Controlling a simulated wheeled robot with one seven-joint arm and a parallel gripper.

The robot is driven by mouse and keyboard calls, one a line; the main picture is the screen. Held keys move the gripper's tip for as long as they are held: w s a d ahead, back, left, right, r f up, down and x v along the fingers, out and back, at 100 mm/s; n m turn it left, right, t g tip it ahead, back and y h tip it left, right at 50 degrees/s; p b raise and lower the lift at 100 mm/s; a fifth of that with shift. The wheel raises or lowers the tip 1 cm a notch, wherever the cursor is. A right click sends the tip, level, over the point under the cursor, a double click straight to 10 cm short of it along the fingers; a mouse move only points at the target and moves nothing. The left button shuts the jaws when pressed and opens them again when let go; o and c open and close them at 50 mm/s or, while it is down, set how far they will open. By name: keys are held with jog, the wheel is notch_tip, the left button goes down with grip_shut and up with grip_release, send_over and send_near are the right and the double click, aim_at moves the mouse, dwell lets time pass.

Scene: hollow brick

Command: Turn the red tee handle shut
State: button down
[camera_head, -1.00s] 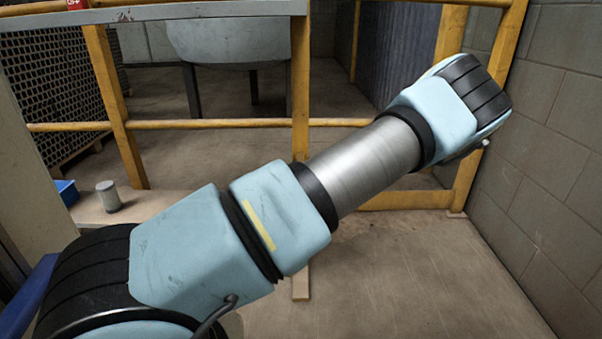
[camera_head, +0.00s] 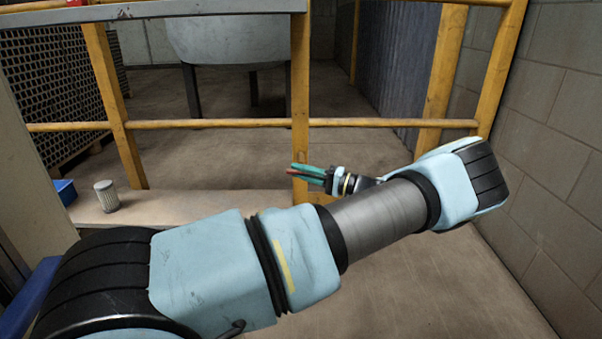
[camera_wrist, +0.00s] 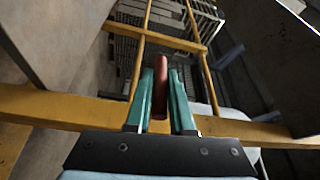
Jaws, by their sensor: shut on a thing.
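My gripper (camera_head: 294,170) has teal fingers and shows in the head view in front of a yellow post, pointing left. In the wrist view the fingers (camera_wrist: 161,75) are shut on a red bar (camera_wrist: 161,100), which lies along them between the two. The bar looks round and smooth, and its end sticks out a little past the fingertips. A thin red strip also shows between the fingers in the head view. I cannot tell whether the bar is the tee handle or joined to anything; no cross piece, stem or valve body shows.
Yellow rails (camera_head: 226,124) and posts run across behind my gripper. A grey block wall (camera_head: 562,130) stands at the right. A grey ribbed cylinder (camera_head: 107,196) and a blue bin (camera_head: 65,190) are at the left. A grey worktop (camera_head: 160,10) spans the top left. Floor at lower right is clear.

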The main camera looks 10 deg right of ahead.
jog(key=c, duration=0.8)
grip_release()
jog(key=p+v, duration=0.1)
jog(key=v, duration=0.9)
jog(key=shift+s+d, duration=0.2)
jog(key=shift+d, duration=0.15)
